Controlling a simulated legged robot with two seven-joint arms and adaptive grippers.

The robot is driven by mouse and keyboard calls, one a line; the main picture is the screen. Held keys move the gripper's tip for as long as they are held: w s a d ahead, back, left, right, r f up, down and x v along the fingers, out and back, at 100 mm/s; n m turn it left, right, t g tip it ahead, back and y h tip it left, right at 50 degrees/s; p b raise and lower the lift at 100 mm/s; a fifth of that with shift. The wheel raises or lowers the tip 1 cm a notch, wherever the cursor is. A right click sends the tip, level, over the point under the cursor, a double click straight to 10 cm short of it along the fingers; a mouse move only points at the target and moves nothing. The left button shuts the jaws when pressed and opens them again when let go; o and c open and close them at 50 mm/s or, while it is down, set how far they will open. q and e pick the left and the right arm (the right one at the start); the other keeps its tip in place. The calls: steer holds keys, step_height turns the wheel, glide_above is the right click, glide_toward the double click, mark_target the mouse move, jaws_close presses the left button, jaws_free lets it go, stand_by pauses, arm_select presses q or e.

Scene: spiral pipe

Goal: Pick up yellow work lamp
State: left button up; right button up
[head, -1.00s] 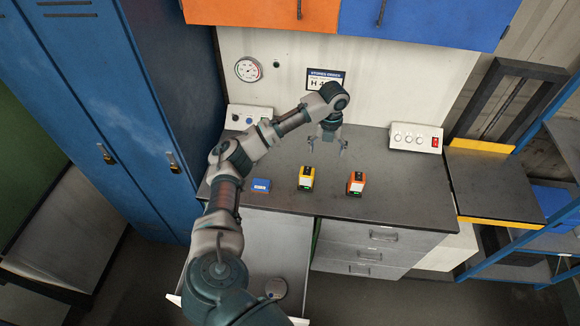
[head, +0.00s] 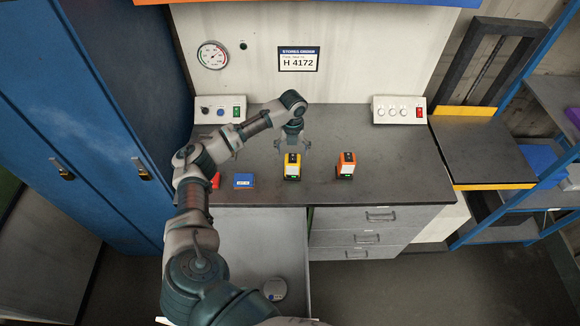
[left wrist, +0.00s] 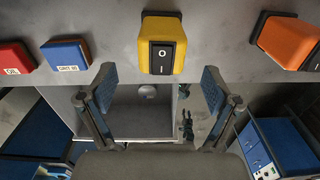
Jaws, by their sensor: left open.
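The yellow work lamp (head: 292,167) stands on the dark worktop near its front edge, between a blue box and an orange lamp. In the left wrist view the yellow lamp (left wrist: 162,45) shows a black switch panel and sits ahead of the fingertips, midway between them. My left gripper (head: 293,150) is open and empty, just behind and above the yellow lamp in the head view. Its two fingers (left wrist: 158,88) are spread apart in the wrist view, with no contact to be seen. My right gripper is not in view.
An orange lamp (head: 346,165) stands to the right. A blue box (head: 244,181) and a partly hidden red box (head: 215,180) lie to the left. Control boxes (head: 399,110) stand at the back. An open drawer (head: 262,240) is below the worktop edge.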

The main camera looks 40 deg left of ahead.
mark_target(295, 159)
arm_select(q)
steer(key=f, duration=0.2)
steer(key=d+f, duration=0.1)
steer(key=shift+d+f, duration=0.15)
steer(key=shift+f, duration=0.25)
steer(key=f, duration=0.2)
steer(key=a+f, duration=0.1)
steer(key=f, duration=0.1)
steer(key=shift+w+a+f, duration=0.1)
steer(key=shift+a+f, duration=0.05)
steer(key=shift+f, duration=0.25)
steer(key=shift+a+f, duration=0.25)
steer(key=shift+f, duration=0.1)
steer(key=shift+d+r, duration=0.25)
steer(key=shift+d, duration=0.25)
steer(key=c, duration=1.5)
